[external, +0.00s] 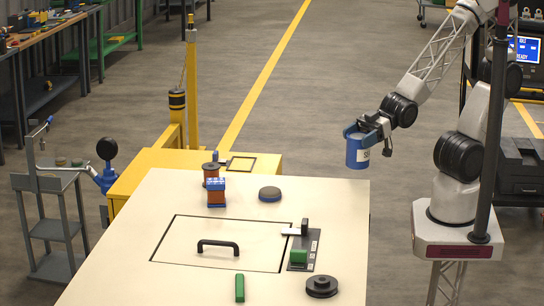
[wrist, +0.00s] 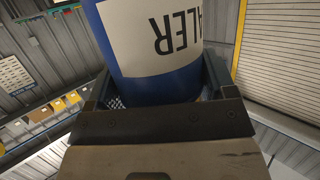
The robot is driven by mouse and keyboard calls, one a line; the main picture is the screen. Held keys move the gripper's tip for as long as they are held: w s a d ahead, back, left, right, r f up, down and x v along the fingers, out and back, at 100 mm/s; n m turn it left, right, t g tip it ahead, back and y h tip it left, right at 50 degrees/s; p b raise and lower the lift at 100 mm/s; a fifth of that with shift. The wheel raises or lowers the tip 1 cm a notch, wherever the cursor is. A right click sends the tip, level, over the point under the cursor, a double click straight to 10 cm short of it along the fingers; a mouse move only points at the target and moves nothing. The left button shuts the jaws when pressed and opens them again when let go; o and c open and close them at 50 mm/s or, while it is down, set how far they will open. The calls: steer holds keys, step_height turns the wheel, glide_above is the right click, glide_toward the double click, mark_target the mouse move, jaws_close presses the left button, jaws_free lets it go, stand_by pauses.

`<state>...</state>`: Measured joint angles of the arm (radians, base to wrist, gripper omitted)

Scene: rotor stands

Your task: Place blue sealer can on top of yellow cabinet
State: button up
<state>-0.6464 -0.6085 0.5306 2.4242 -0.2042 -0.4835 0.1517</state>
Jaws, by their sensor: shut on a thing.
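The blue sealer can (external: 357,152) with a white label is held in my gripper (external: 366,134) in the external view. The gripper is shut on it, and the can hangs in the air near the table's far right corner. In the wrist view the can (wrist: 155,75) fills the upper middle, its label letters upside down, between the fingers of my gripper (wrist: 160,90). The yellow cabinet (external: 139,171) stands beyond the table at the left, well to the left of the can. Its lower part is hidden by the table.
The cream table (external: 120,255) holds a black handle (external: 218,246), a red and blue part (external: 215,191), a round dark puck (external: 270,194), a black disc (external: 322,286) and a green block (external: 240,287). A yellow post (external: 191,80) rises by the cabinet. A grey cart (external: 55,228) stands left.

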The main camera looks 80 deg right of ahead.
steer(key=w+d+f+m+h, duration=0.1)
steer(key=w+d+f, duration=0.4)
steer(key=w+d, duration=0.6)
steer(key=w+d+f+m+t+h, duration=0.1)
steer(key=w+d+f, duration=0.4)
steer(key=w+d, duration=0.6)
steer(key=shift+w+d+f+t, duration=0.15)
steer(key=shift+w+d+t, duration=0.15)
steer(key=shift+w, duration=0.25)
steer(key=w+a+f, duration=0.1)
steer(key=w+a, duration=0.1)
steer(key=w, duration=1.4)
steer(key=shift+f, duration=0.2)
steer(key=shift+s, duration=0.1)
steer(key=shift+f, duration=1.75)
steer(key=shift+f, duration=0.1)
